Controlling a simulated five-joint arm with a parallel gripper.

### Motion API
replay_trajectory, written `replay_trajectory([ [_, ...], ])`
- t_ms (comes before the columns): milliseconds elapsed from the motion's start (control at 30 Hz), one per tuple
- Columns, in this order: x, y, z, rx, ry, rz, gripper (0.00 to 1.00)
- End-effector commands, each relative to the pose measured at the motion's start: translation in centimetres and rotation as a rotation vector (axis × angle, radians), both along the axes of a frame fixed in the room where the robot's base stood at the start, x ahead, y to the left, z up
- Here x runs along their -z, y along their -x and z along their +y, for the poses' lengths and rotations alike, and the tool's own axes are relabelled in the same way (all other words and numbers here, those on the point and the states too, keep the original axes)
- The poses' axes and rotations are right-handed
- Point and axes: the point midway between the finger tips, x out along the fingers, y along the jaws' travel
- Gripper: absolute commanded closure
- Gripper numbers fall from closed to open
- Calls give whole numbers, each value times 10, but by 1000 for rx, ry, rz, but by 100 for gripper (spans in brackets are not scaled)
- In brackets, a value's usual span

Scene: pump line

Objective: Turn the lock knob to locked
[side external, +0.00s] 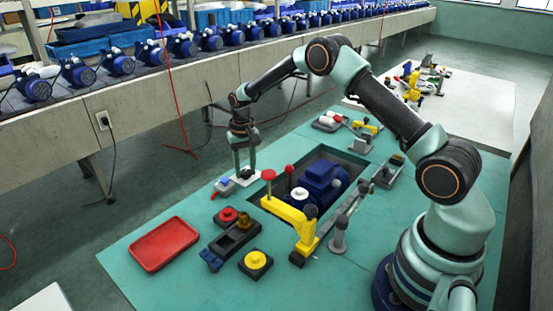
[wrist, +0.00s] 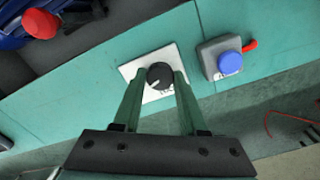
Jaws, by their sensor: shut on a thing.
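The lock knob (wrist: 160,76) is a round black dial with a white pointer line, set on a white plate (wrist: 135,72) with partly hidden lettering. In the wrist view my gripper (wrist: 160,80) has its two green fingers on either side of the knob, closed on it. In the side view my gripper (side external: 244,172) reaches down to the white plate (side external: 236,181) at the far edge of the green table. The knob is hidden there by the fingers. I cannot read which marking the pointer faces.
A grey box with a blue button (wrist: 230,62) and a red lever (wrist: 250,45) is beside the plate. A blue pump (side external: 320,180) sits in the table recess near a yellow clamp (side external: 290,212). A red tray (side external: 163,244) lies at the left. Free table lies around the tray.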

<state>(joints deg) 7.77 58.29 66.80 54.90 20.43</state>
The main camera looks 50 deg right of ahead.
Motion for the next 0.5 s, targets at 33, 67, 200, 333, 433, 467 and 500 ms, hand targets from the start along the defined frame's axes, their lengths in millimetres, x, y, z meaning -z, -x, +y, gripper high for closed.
replay_trajectory([
  [33, 0, 0, 0, -43, 0, 1, 100],
  [67, 0, 0, 0, -72, 0, 1, 100],
  [200, 0, 0, 0, -204, -1, 2, 100],
  [333, 0, 0, 0, -328, -1, 2, 100],
  [433, 0, 0, 0, -423, -1, 2, 100],
  [467, 0, 0, 0, -451, -1, 2, 100],
  [500, 0, 0, 0, -489, -1, 2, 100],
])
